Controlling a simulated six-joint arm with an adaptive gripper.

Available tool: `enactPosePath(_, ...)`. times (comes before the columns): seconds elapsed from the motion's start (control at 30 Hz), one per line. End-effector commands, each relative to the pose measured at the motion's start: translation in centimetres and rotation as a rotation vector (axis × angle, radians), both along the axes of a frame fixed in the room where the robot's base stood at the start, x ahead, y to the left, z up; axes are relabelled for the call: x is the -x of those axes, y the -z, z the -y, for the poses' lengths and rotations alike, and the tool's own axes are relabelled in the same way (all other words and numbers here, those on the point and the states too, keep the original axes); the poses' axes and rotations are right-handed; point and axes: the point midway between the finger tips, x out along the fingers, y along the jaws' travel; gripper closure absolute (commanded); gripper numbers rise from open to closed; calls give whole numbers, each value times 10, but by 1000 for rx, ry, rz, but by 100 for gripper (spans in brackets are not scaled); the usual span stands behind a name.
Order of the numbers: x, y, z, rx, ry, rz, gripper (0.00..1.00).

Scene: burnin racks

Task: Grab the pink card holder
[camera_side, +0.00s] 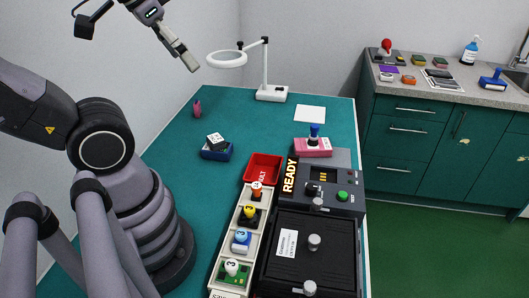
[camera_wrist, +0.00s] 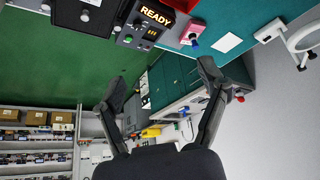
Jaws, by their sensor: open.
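The pink card holder (camera_side: 313,151) lies on the teal table behind the black test unit, with a blue-topped plug standing on it. It also shows near the top of the wrist view, as a pink block (camera_wrist: 188,28) with the blue plug beside it. My gripper (camera_side: 188,60) is high above the far left part of the table, well apart from the holder. In the wrist view my gripper (camera_wrist: 163,82) has its two black fingers spread wide with nothing between them.
A ring lamp (camera_side: 228,59) stands at the back of the table. A red bin (camera_side: 263,168), a tray of coloured modules (camera_side: 226,240) and the test unit (camera_side: 310,250) fill the front right. White paper (camera_side: 310,113) lies behind the holder.

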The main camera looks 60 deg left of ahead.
Motion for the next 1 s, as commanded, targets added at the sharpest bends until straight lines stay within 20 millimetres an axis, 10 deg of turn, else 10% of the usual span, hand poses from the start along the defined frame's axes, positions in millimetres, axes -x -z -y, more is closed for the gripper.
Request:
enactPosePath(0.17, -29, -10, -16, -7, -146, -73, 26)
enactPosePath(0.53, -170, 3, -123, -145, -882, -253, 26)
enactPosePath(0.77, -246, 65, -212, -302, -1333, -206, 26)
enactPosePath(1.0, -285, 170, -317, -486, -1729, -24, 26)
